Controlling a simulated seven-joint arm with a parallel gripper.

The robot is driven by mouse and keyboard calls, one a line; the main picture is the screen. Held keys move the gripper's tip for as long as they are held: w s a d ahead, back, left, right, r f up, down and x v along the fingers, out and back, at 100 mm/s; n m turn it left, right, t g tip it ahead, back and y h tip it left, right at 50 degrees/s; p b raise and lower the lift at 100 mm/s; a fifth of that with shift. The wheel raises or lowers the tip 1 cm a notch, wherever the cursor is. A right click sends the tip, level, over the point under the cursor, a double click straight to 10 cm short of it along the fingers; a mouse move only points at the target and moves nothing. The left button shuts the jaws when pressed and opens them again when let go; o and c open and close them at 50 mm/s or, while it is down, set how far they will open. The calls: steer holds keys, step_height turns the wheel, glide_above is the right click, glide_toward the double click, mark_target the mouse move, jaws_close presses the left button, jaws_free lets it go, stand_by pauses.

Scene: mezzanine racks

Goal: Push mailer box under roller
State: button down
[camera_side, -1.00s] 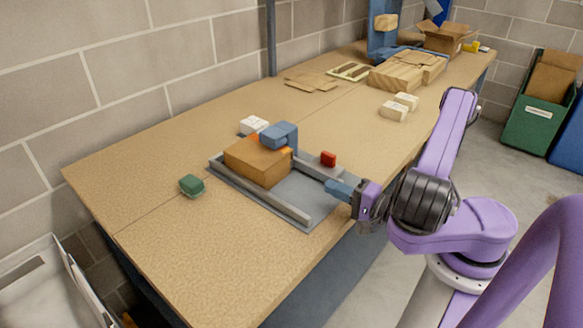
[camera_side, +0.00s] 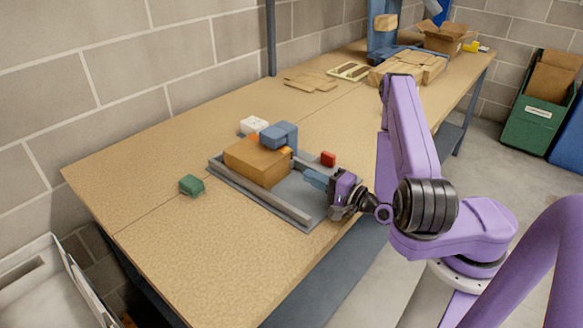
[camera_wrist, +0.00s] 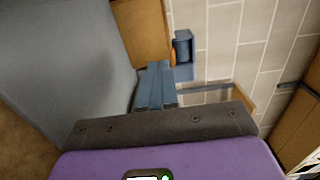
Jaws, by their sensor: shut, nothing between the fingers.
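The brown mailer box (camera_side: 257,162) lies flat in a grey railed tray (camera_side: 297,193), at its far left part. A blue roller housing (camera_side: 279,135) stands at the box's back right edge, with the orange roller (camera_side: 287,151) partly showing beneath it. How far the box is under the roller is hidden. My gripper (camera_side: 307,174) is shut and empty, low over the tray floor, to the right of the box with a small gap. In the wrist view its blue fingers (camera_wrist: 155,78) are together and point toward the box (camera_wrist: 143,32), with the roller (camera_wrist: 173,57) beside them.
A red block (camera_side: 328,159) is by the tray's back rail. A green block (camera_side: 191,185) sits left of the tray and a white block (camera_side: 253,125) behind it. Wooden pieces and an open carton (camera_side: 445,38) are far back. The front left table (camera_side: 200,240) is clear.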

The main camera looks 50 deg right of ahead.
mark_target(282, 163)
steer(key=shift+w+a, duration=0.15)
steer(key=shift+w, duration=3.45)
steer(key=shift+w+a, duration=0.1)
steer(key=shift+w, duration=1.7)
